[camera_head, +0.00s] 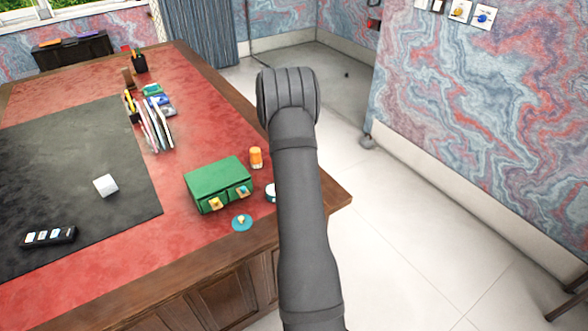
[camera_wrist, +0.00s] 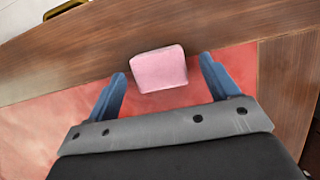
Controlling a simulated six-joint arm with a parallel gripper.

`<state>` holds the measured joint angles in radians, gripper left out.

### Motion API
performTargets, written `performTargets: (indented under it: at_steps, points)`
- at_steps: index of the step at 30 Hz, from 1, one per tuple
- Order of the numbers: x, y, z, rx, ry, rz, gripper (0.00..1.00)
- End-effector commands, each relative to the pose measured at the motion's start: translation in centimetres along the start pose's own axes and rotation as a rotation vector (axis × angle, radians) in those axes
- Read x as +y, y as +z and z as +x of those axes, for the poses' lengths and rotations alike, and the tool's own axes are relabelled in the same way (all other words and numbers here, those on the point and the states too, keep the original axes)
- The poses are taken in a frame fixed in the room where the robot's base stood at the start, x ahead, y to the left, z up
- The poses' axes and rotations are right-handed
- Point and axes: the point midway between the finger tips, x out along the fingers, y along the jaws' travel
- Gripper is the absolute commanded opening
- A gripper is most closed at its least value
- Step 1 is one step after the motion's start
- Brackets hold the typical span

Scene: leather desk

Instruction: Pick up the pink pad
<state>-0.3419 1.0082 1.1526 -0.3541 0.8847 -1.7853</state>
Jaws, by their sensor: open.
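The pink pad (camera_wrist: 160,71) shows in the wrist view as a small pale-pink block with rounded corners. It lies near the border of the red leather and the wooden desk edge. My gripper (camera_wrist: 163,68) is open, with one blue finger on each side of the pad in the picture. A gap shows between the pad and each finger. I cannot tell how far above the desk the fingertips are. In the camera_head view the pad and my gripper are not visible; my arm covers that part of the desk.
A green drawer box (camera_head: 216,186), an orange bottle (camera_head: 256,157) and a teal disc (camera_head: 242,223) stand left of my arm. A white block (camera_head: 105,185) and a black holder (camera_head: 48,237) rest on the dark mat (camera_head: 75,150). Upright folders (camera_head: 157,128) stand further back.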

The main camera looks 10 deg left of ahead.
Motion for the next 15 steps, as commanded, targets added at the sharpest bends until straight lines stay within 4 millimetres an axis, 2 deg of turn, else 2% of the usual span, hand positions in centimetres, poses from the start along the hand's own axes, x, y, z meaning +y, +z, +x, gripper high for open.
performTargets:
  at_steps: [8,15]
  points:
    - [0.05,0.03,0.49,-0.001,0.003,0.000,0.78]
    - [0.05,0.02,0.47,-0.001,0.003,0.000,0.32]
